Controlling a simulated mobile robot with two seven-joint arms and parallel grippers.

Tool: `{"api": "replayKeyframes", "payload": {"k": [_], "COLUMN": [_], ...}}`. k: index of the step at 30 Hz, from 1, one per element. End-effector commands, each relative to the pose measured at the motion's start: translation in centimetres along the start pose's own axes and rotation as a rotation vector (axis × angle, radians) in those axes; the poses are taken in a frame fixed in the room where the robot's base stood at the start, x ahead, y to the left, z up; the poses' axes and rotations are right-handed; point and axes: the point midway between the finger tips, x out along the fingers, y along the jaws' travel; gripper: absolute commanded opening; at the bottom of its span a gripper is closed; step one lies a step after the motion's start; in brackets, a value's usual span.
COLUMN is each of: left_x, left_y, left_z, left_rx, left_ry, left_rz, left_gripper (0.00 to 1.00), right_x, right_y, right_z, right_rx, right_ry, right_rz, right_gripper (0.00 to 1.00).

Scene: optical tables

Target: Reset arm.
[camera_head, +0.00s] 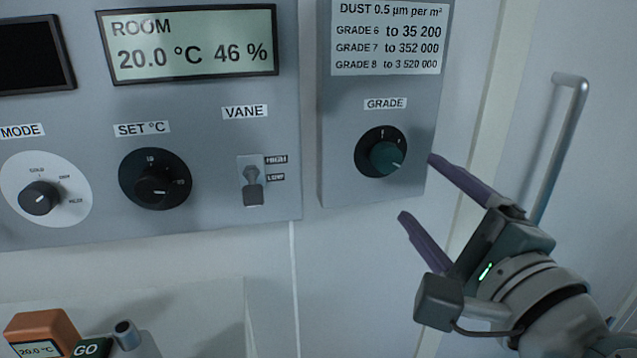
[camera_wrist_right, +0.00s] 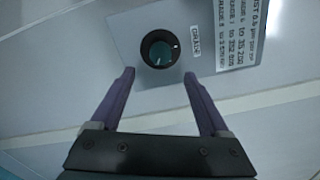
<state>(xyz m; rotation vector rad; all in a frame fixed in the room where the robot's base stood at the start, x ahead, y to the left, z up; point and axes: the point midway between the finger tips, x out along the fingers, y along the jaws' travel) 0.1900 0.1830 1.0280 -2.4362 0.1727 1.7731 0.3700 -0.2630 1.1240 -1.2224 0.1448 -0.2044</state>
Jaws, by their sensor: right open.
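My right gripper (camera_head: 418,188) is open and empty, with its two purple fingers apart. It points up and left toward the grey GRADE panel (camera_head: 335,150). The green GRADE knob (camera_head: 387,157) on that panel is just left of the upper fingertip and clear of the fingers. In the right wrist view, the open fingers (camera_wrist_right: 160,76) point toward the knob (camera_wrist_right: 160,50), which lies beyond the tips and between their lines. My left gripper is not in view.
A larger control panel (camera_head: 215,100) with a ROOM display, MODE and SET °C knobs and a VANE switch (camera_head: 252,186) is to the left. A door handle (camera_head: 562,145) is behind my right gripper. An orange device (camera_head: 42,325) is at the lower left. The wall below the panels is bare.

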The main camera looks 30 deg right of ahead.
Motion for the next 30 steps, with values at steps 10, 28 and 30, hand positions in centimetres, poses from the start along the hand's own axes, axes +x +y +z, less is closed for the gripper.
{"api": "replayKeyframes", "payload": {"k": [10,28,30], "left_x": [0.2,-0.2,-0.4], "left_y": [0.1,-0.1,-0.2], "left_z": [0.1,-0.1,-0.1], "left_rx": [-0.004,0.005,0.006], "left_ry": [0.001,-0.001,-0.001], "left_rz": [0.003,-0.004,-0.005], "left_gripper": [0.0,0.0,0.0], "right_x": [-1.3,-3.4,-5.5], "right_y": [-0.1,2.5,4.5], "right_z": [0.0,8.1,10.3], "right_rx": [0.002,-0.461,-0.708], "right_ry": [0.001,-0.382,-0.551], "right_rz": [-0.001,0.171,0.259], "right_gripper": [0.79,0.79,0.79]}}
